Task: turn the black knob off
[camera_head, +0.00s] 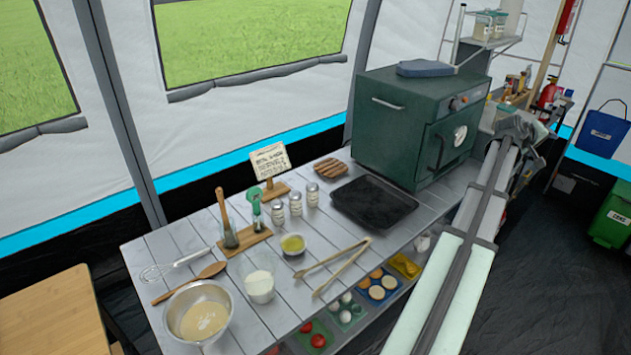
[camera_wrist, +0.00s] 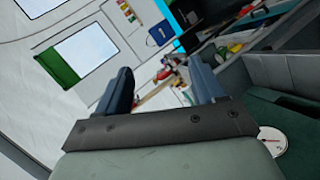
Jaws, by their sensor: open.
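A dark green oven (camera_head: 385,125) stands at the back right of the table in the head view. Its front panel has a small round dark knob (camera_head: 456,104) near the top, with small orange details beside it. The knob's exact turn is too small to tell. A white round dial (camera_head: 460,136) sits on the door below; it also shows at the right edge of the wrist view (camera_wrist: 272,141). My gripper (camera_wrist: 163,82) is open and empty, its fingers wide apart. It is in front of and to the right of the oven, apart from the knob. The knob is not identifiable in the wrist view.
A black tray (camera_head: 374,203) lies on the table before the oven. Tongs (camera_head: 342,266), shakers, bowls and a mixing bowl (camera_head: 197,312) stand further left. Shelves with bottles are behind my gripper. A blue bucket (camera_head: 606,125) hangs at right.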

